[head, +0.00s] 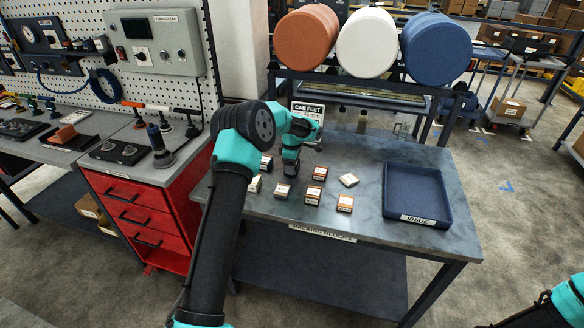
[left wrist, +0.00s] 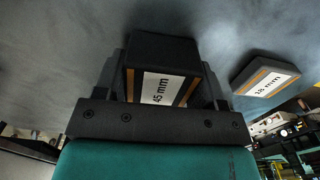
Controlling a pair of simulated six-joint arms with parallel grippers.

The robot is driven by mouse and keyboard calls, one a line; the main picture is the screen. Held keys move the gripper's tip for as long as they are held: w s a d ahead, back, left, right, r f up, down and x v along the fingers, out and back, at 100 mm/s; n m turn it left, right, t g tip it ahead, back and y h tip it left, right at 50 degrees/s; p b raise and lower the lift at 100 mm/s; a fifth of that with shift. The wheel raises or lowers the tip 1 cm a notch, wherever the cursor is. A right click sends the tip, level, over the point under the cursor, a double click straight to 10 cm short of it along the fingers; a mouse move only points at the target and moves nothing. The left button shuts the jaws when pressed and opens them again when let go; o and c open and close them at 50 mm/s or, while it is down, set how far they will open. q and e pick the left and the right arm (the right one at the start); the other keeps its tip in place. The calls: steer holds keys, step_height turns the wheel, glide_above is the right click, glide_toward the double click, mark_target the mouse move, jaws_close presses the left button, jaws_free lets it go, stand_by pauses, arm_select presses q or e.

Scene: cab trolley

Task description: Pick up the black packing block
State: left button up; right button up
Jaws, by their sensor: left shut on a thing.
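My left gripper (head: 291,170) points down over the back left of the packing table in the head view. In the left wrist view its fingers (left wrist: 163,85) are shut on a black packing block (left wrist: 162,52) with an orange band and a white label reading 45 mm. The gripper mostly hides this block in the head view. I cannot tell whether the block is clear of the table top. My right gripper is out of view; only part of my right arm shows at the lower right.
Several small blocks, including an orange-banded one (head: 345,203), stand near the gripper. Another block (left wrist: 265,78) is to the right in the wrist view. A blue tray (head: 388,205) lies at the table's right. A CAB FEET 45 mm sign (head: 307,112) stands behind.

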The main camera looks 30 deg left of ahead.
arm_select(q)
steer(key=shift+r, duration=0.1)
steer(key=shift+r, duration=1.45)
steer(key=shift+s+d+r, duration=0.1)
steer(key=shift+s+r, duration=0.05)
steer(key=shift+r, duration=0.1)
steer(key=s+d, duration=0.2)
steer(key=s, duration=0.2)
steer(key=s+d+r, duration=0.1)
steer(key=s+d, duration=0.2)
steer(key=s, duration=0.2)
steer(key=s+d, duration=0.3)
steer(key=s, duration=0.1)
steer(key=shift+s+d+r, duration=0.1)
steer(key=shift+s+r, duration=0.1)
steer(key=shift+w+d+r+m, duration=0.1)
steer(key=shift+d+m, duration=0.4)
steer(key=shift+m, duration=0.3)
steer(key=shift+d+r+m, duration=0.5)
steer(key=shift+d+m, duration=1.9)
steer(key=shift+m, duration=1.45)
steer(key=shift+d+r+m, duration=0.55)
steer(key=shift+d+m, duration=1.9)
steer(key=shift+m, duration=1.35)
steer(key=shift+d+r+m, duration=0.5)
steer(key=shift+d+m, duration=1.9)
steer(key=shift+m, duration=1.45)
